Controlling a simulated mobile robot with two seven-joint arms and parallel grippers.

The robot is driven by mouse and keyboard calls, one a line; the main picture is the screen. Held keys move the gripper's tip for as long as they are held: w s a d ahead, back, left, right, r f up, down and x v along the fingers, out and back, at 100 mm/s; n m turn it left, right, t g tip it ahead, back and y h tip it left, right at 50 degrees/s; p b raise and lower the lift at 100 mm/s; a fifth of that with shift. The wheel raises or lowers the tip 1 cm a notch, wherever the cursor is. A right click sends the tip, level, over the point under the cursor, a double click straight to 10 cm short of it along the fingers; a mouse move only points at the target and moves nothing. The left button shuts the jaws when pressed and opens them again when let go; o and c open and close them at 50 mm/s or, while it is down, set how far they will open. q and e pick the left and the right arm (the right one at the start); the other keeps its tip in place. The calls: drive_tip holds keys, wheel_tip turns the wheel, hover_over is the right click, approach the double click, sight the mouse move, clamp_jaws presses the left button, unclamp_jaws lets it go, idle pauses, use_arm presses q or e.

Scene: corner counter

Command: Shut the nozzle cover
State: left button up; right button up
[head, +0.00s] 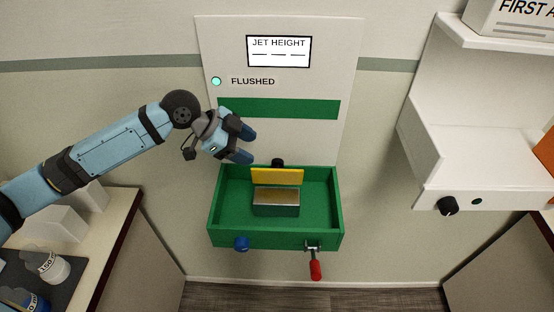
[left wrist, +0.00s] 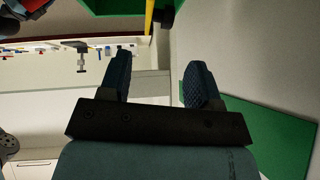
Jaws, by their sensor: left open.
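The yellow nozzle cover (head: 277,176) stands raised, about upright, at the back of a green basin (head: 225,244) on the wall. In front of it sits a box with a metallic top (head: 276,196). My left gripper (head: 247,145) is open and empty, above the basin's back left and up-left of the cover, apart from it. In the left wrist view my open fingers (left wrist: 158,72) have nothing between them. The cover shows there edge-on as a thin yellow strip (left wrist: 149,17) at the top. My right gripper is not in view.
A wall panel (head: 335,60) with a display and lit lamp rises behind the basin. A counter with bottles (head: 53,267) is at left. A white shelf unit (head: 470,160) stands at right.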

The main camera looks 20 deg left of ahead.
sight(278, 164)
use_arm(q)
drive_tip(key=p+x, duration=0.1)
drive_tip(key=x, duration=0.8)
drive_tip(key=shift+w+d+f, duration=0.1)
drive_tip(key=shift+w, duration=0.05)
drive_tip(key=shift+w+d+f, duration=0.2)
drive_tip(key=shift+d+f, duration=0.05)
drive_tip(key=shift+f, duration=0.15)
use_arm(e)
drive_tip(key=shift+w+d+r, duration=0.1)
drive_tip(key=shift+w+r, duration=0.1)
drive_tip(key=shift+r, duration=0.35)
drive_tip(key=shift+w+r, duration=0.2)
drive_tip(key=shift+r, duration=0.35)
